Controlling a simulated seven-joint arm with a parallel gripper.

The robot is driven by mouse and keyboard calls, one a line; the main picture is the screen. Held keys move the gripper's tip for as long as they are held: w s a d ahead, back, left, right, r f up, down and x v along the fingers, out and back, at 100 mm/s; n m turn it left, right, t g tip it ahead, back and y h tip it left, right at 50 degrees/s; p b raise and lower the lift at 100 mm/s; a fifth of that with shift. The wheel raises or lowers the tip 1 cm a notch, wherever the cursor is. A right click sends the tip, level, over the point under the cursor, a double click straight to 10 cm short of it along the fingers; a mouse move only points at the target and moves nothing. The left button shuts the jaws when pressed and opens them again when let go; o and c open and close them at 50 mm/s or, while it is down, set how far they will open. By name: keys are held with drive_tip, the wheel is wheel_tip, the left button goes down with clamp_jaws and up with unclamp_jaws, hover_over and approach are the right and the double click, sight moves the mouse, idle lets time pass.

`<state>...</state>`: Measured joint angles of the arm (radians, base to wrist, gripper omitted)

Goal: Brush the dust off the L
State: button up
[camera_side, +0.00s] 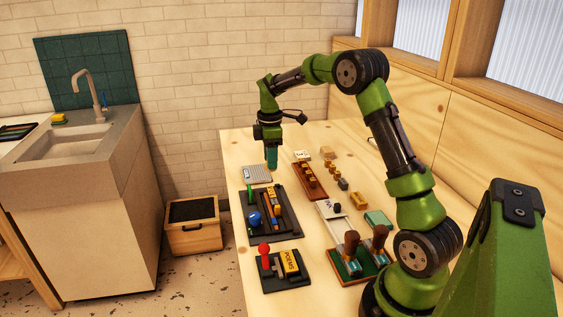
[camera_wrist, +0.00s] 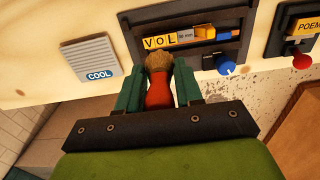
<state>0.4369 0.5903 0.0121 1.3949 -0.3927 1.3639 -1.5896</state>
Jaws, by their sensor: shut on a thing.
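My gripper (camera_wrist: 158,82) is shut on a brush with a red handle (camera_wrist: 158,94) and tan bristles (camera_wrist: 158,62). The bristles point toward a row of yellow letter tiles reading V, O, L in a dark holder (camera_wrist: 134,31). The L tile (camera_wrist: 170,40) is the rightmost of the three, beside a pale spacer. The bristle tip shows just below the O and L; I cannot tell whether it touches them. Dust is too small to see.
A ribbed COOL plate (camera_wrist: 91,59) lies left of the holder. A blue knob (camera_wrist: 226,66) sits on the holder's near side. A POEMS block (camera_side: 289,262) with a red knob (camera_side: 264,249) stands farther along. Wooden-handled stamps (camera_side: 351,243) stand on a green tray.

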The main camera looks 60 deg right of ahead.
drive_tip(key=shift+f, duration=3.45)
drive_tip(key=shift+s+a+f, duration=0.3)
drive_tip(key=shift+a+f, duration=0.1)
drive_tip(key=shift+f, duration=0.1)
drive_tip(key=shift+s+a, duration=1.05)
drive_tip(key=shift+s, duration=0.05)
drive_tip(key=shift+w+d, duration=1.35)
drive_tip(key=shift+w+d+r, duration=0.15)
drive_tip(key=shift+r, duration=3.85)
